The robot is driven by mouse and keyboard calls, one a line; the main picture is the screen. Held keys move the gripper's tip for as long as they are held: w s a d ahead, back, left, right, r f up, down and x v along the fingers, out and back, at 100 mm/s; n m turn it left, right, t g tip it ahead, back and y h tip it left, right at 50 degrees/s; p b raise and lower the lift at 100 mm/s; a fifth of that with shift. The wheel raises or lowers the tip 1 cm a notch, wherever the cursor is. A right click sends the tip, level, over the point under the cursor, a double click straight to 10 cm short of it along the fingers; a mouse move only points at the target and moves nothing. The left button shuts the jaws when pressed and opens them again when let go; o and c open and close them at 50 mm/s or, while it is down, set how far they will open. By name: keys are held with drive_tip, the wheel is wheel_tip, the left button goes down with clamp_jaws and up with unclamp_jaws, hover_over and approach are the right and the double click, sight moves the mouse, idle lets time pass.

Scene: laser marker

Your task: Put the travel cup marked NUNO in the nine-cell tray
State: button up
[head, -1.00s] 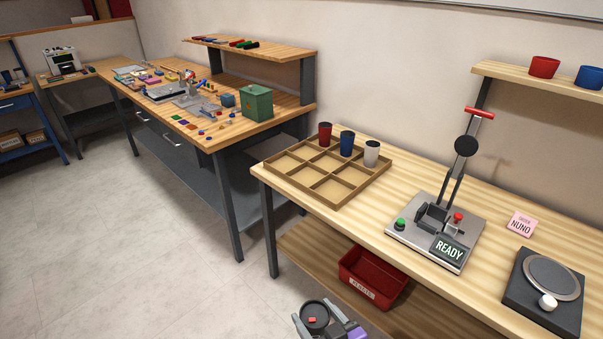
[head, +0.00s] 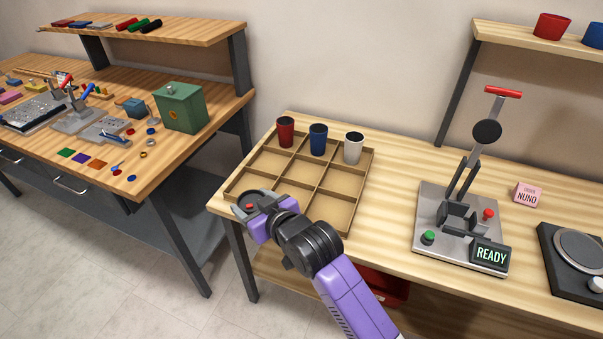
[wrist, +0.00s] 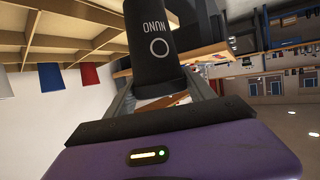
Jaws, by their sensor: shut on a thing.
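The black travel cup marked NUNO (wrist: 155,50) is held between my gripper's fingers (wrist: 160,88) in the wrist view. Its lettering appears inverted there, as does the whole scene. In the head view my gripper (head: 256,205) is over the front-left corner of the nine-cell tray (head: 330,196), and little of the cup can be told apart. The tray's back row holds a red cup (head: 286,133), a blue cup (head: 318,141) and a white cup (head: 352,149). The middle row looks empty; the front row is partly hidden by my arm.
The laser marker (head: 432,205) with its READY display (head: 490,253) stands right of the tray. A pink NUNO order card (head: 527,195) and a dark round-topped device (head: 580,250) lie farther right. A second cluttered bench (head: 190,160) is at left, across a gap.

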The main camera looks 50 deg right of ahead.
drive_tip(key=w+d+r+m+g+h, duration=0.1)
drive_tip(key=w+d+r+m+h, duration=0.2)
drive_tip(key=d+r, duration=1.3)
wheel_tip(320, 180, down, 19)
drive_tip(key=a+b, duration=0.1)
drive_tip(key=shift+s+r, duration=0.2)
drive_tip(key=shift+s, duration=0.05)
drive_tip(key=shift+f, duration=0.15)
drive_tip(key=o, duration=0.8)
